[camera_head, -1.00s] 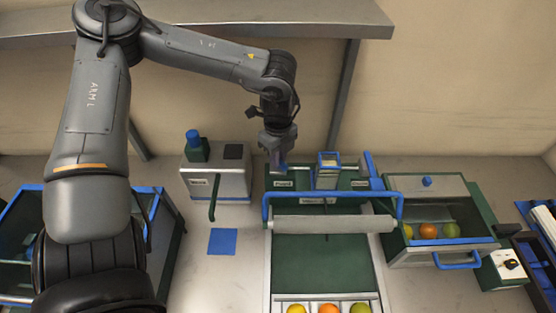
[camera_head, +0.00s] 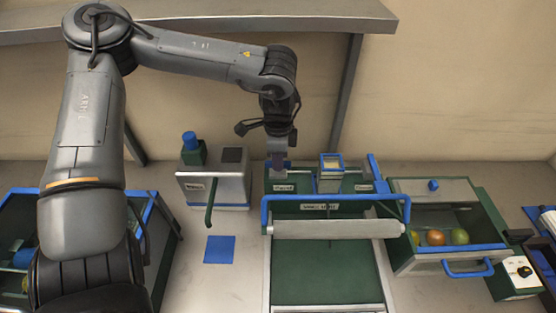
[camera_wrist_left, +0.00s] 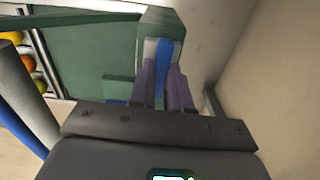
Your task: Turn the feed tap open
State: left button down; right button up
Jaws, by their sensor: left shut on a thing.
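The feed tap's blue handle (camera_wrist_left: 163,60) stands on a green block (camera_wrist_left: 163,22) in the left wrist view. My left gripper (camera_wrist_left: 163,88) has purple fingers on both sides of this handle and is shut on it. In the head view my left gripper (camera_head: 278,163) points down at the back left of the green machine (camera_head: 315,278), just behind a label plate (camera_head: 284,188). The handle is hidden there by the gripper. My right gripper is not in view.
A blue bar and pale roller (camera_head: 335,229) cross the machine in front of the gripper. A small blue-rimmed box (camera_head: 330,163) is close on its right. A grey unit with a green lever (camera_head: 209,207) stands left. A fruit bin (camera_head: 446,254) is at right.

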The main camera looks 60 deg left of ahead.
pick_arm(q)
jog(key=shift+n, duration=0.3)
dwell(0.4)
jog(key=c, duration=1.1)
grip_release()
jog(key=shift+r, duration=0.1)
notch_tip(320, 180, up, 11)
jog(key=shift+f+p, duration=0.2)
jog(key=shift+p, duration=0.3)
